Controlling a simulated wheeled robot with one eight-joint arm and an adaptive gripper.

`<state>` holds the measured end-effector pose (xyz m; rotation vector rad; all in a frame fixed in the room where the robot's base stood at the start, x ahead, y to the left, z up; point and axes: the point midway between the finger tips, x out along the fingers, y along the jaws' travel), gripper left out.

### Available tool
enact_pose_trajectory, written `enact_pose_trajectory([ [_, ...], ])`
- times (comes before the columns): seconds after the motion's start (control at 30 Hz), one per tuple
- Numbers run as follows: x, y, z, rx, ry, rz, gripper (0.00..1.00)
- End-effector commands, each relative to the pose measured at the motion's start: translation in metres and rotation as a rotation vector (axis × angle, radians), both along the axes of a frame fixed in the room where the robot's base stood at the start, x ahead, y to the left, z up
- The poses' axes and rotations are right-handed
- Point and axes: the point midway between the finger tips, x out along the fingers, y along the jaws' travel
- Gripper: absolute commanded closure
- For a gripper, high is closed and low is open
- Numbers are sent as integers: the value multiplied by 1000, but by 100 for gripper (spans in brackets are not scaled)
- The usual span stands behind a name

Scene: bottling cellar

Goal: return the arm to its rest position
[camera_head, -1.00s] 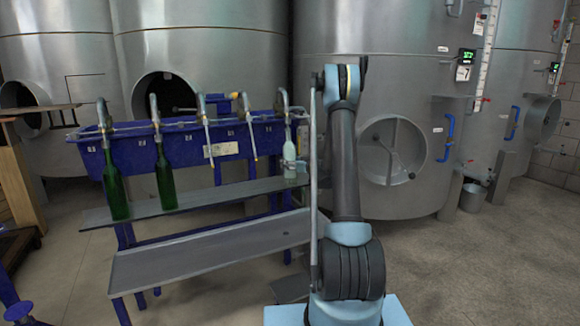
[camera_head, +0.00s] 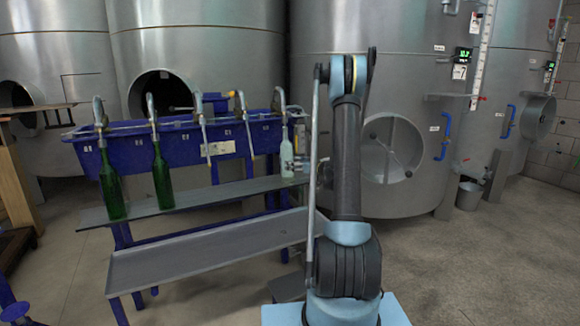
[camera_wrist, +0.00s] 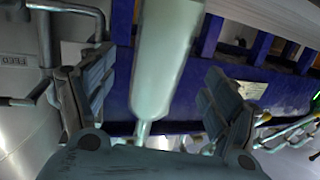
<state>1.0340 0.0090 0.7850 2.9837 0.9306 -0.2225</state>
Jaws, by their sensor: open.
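My arm (camera_head: 347,160) rises in the head view with its elbow high and bent. My gripper (camera_wrist: 158,92) is open in the wrist view, its two fingers apart on the left and right with nothing held. A pale bottle (camera_wrist: 167,55) shows beyond and between the fingers, upside down in that tilted view. In the head view the pale bottle (camera_head: 287,158) stands upright on the filler's upper shelf below the rightmost spout. The gripper end is mostly hidden behind my arm there, just right of the bottle.
The blue filler trough (camera_head: 130,155) carries several spouts. Two green bottles (camera_head: 112,185) (camera_head: 162,178) stand on its upper shelf (camera_head: 230,190), with a bare lower shelf (camera_head: 190,255) beneath. Steel tanks (camera_head: 400,60) stand behind. The floor (camera_head: 480,260) at right is clear.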

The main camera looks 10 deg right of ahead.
Motion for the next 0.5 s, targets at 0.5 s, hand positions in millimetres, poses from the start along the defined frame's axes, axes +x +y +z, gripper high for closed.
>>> enact_pose_trajectory([
  [0.5,-46,-26,10,-2,13,5,20],
])
